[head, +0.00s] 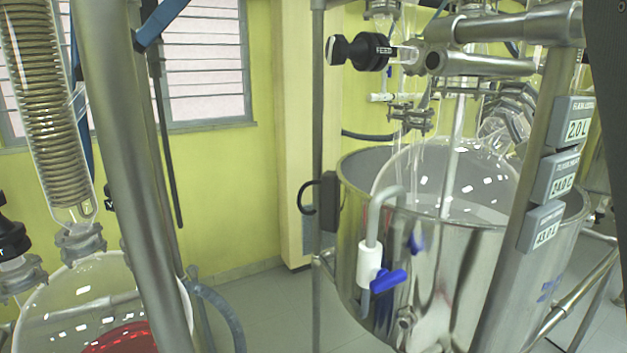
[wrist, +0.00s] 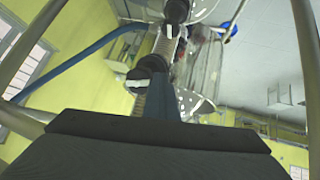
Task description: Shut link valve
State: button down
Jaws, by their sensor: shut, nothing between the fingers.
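No valve in view has a readable "link" label, so I cannot tell which one it is. A black knob valve (head: 362,50), whose label looks like "FEED", sits on glass at the top centre of the head view. A white valve with a blue lever handle (head: 383,280) hangs in front of the steel vessel. Another black knob (head: 10,238) is cut off at the left edge. In the wrist view, my gripper (wrist: 160,135) is a dark block across the bottom, shut and empty. A black knob (wrist: 152,68) appears beyond it; contact cannot be told.
A steel vessel (head: 355,235) holds a large glass flask (head: 450,180). A steel post (head: 125,150) and a glass condenser coil (head: 42,90) stand at the left, above a flask with red liquid (head: 125,340). A slanted post carries grey tags (head: 560,175). Floor (head: 275,305) between the frames is clear.

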jog(key=shift+s+a+r, duration=0.35)
jog(key=shift+a+r, duration=0.05)
jog(key=shift+r, duration=0.1)
jog(key=shift+s+a+r, duration=0.1)
jog(key=shift+a+r, duration=0.45)
dwell(0.4)
jog(key=shift+s, duration=0.25)
jog(key=w+p+v, duration=0.1)
jog(key=p+v, duration=0.2)
jog(key=v, duration=0.3)
jog(key=shift+a+r, duration=0.2)
dwell(0.3)
